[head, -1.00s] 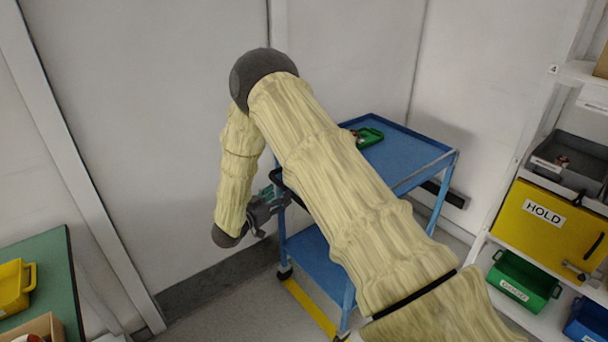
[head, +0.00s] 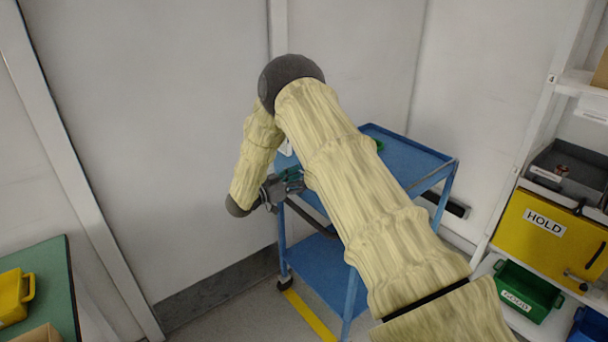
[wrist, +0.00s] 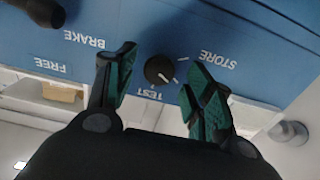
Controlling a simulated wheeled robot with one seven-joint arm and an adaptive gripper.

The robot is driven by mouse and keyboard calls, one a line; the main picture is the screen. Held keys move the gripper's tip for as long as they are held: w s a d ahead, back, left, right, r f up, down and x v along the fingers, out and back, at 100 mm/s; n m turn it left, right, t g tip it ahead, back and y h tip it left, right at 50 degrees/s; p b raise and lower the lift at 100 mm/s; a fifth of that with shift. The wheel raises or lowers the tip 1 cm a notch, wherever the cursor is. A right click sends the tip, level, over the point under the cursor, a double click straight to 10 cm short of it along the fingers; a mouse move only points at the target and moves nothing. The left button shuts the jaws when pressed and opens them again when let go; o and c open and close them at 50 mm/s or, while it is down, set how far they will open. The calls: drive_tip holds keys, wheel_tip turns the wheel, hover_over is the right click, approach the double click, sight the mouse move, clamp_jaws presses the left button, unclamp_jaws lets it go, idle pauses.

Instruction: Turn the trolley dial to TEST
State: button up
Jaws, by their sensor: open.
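The blue trolley (head: 330,270) stands by the wall, with my gripper (head: 290,183) at its left upper edge. In the wrist view, the black round dial (wrist: 158,70) is on the trolley's blue panel (wrist: 215,25), with upside-down TEST and STORE labels beside it. A white pointer line on the dial appears to slant between the two labels; its exact setting is hard to tell. My gripper's green-padded fingers (wrist: 161,62) are open, one on each side of the dial, with visible gaps. Whether they are level with it in depth is unclear. The dial is hidden in the head view.
BRAKE and FREE labels and a dark lever or knob (wrist: 40,10) lie left of the dial in the wrist view. A shelf with a yellow HOLD box (head: 545,230) and a green bin (head: 527,290) stands right. A green table (head: 50,290) is at left.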

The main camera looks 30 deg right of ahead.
drive_tip(key=shift+d, duration=1.1)
drive_tip(key=shift+c, duration=0.2)
drive_tip(key=c, duration=0.9)
drive_tip(key=shift+c, duration=0.2)
drive_tip(key=shift+f, duration=0.1)
drive_tip(key=shift+w+m+b, duration=0.15)
drive_tip(key=shift+m+b, duration=5.6)
drive_tip(key=shift+m, duration=0.15)
